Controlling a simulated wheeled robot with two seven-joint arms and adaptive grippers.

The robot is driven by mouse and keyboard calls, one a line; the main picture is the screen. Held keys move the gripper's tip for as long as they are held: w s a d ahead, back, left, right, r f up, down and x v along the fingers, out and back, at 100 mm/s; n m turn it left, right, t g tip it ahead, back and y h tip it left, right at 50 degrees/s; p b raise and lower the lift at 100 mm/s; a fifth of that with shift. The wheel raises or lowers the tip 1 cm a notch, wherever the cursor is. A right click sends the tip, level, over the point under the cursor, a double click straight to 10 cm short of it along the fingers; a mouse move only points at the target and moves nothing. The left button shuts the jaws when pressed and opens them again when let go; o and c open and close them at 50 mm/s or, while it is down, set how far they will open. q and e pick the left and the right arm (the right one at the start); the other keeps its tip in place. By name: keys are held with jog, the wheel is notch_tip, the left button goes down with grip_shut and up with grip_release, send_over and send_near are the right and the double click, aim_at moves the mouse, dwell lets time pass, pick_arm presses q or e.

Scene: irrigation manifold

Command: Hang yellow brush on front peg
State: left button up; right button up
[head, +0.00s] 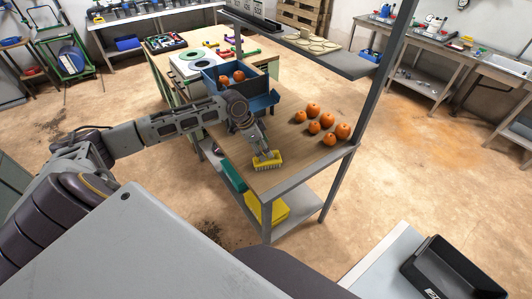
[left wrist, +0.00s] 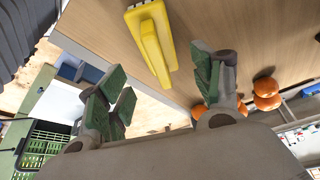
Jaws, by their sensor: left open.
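The yellow brush (head: 267,161) lies on the wooden tabletop near its front corner, with pale bristles along its edge. My left gripper (head: 257,148) is just above it and pointing down. In the left wrist view the open left gripper (left wrist: 160,85) has its green-padded fingers spread apart, with the yellow brush (left wrist: 153,42) ahead of the gap between them. The brush does not appear to be gripped. I cannot make out the front peg in either view. My right gripper is not in view.
Several oranges (head: 313,108) lie on the tabletop (head: 285,160) to the right of the brush. A blue crate (head: 262,103) with more oranges stands behind the gripper. A grey post (head: 383,75) rises at the table's right corner, beside a raised shelf (head: 335,60).

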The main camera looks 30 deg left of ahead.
pick_arm(q)
jog(key=shift+v, duration=2)
